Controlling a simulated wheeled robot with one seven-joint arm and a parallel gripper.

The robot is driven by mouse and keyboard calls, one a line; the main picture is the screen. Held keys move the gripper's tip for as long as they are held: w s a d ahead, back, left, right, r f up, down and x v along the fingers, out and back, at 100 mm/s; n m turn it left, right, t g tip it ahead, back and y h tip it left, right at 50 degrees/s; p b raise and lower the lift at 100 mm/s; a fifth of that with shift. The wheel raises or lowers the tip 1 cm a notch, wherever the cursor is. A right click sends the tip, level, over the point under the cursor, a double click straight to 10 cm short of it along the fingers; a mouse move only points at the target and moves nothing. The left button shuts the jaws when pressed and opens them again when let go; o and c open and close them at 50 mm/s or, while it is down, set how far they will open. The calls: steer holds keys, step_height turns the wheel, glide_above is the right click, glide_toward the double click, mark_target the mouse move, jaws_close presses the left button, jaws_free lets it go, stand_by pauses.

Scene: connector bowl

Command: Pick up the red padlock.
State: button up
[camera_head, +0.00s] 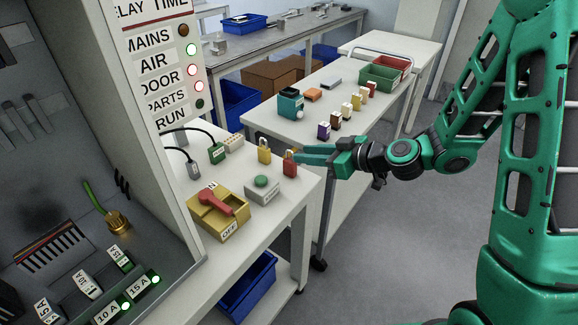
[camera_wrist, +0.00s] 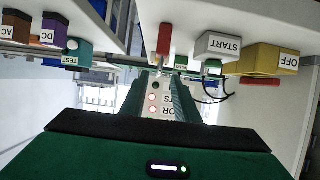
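The red padlock (camera_head: 290,167) stands upright on the near white bench, close to its right edge, beside a yellow padlock (camera_head: 264,153). My gripper (camera_head: 299,153) reaches in from the right in the head view, its fingertips at the padlock's upper part. The wrist view is upside down; there the red padlock (camera_wrist: 164,38) hangs from the top, just beyond the fingertips of my gripper (camera_wrist: 165,75). The two fingers are apart with a clear gap between them, and nothing is held. I cannot tell whether a finger touches the shackle.
A grey START button box (camera_head: 262,189) and a yellow OFF switch box (camera_head: 218,211) stand near the padlocks. Green plug (camera_head: 217,153) and cables lie behind. A second table (camera_head: 345,115) holds a teal tester (camera_head: 290,104), small blocks and bins. A gap separates the benches.

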mark_target(293, 153)
steer(key=x, duration=0.5)
steer(key=shift+w+a, duration=0.25)
steer(key=shift+a, duration=0.05)
steer(key=shift+x, duration=2.6)
steer(key=shift+d+f, duration=0.1)
steer(key=shift+f, duration=0.05)
steer(key=shift+c, duration=0.7)
jaws_close()
